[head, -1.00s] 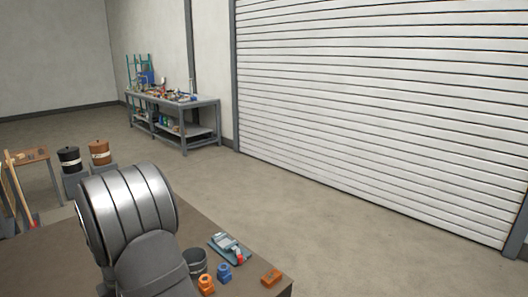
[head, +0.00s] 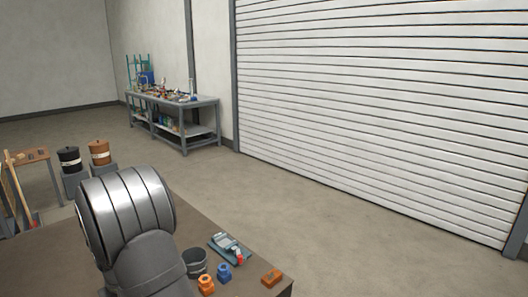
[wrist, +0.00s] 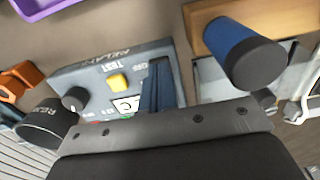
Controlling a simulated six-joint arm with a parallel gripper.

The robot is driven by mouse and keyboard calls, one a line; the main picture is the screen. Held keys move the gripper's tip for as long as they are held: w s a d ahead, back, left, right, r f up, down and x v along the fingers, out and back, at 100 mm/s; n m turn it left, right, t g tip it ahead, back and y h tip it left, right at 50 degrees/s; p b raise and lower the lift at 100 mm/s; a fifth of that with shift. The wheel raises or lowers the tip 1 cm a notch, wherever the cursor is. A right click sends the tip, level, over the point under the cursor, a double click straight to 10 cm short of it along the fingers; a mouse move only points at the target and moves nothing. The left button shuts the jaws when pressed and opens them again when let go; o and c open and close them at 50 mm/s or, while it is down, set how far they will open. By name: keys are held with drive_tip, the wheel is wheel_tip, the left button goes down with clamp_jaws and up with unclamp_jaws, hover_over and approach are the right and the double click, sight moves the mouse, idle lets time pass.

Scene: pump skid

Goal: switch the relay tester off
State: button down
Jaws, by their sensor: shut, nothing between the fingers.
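The relay tester (wrist: 85,78) is a grey-blue box, seen at an angle in the wrist view with its lettering upside down. Its face carries a yellow switch part (wrist: 118,81), a dark round knob (wrist: 74,98) and a white panel (wrist: 127,104). An "OFF" marking lies just right of the yellow part. My gripper (wrist: 160,66) is shut and empty. Its dark fingers reach over the right part of the tester's face, to the right of the yellow part. Whether they touch the face I cannot tell. I do not see the tester in the head view, where my arm blocks part of the table.
A dark cup with lettering (wrist: 46,125) stands left of the tester. A blue cylinder with a dark end (wrist: 240,50) is close on the right. A purple tray (wrist: 45,12) lies at the upper left. An orange block (head: 271,277) sits near the table's right corner.

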drive_tip(key=shift+f, duration=0.15)
drive_tip(key=shift+r, duration=3.5)
wheel_tip(320, 180, down, 7)
drive_tip(key=shift+r, duration=0.2)
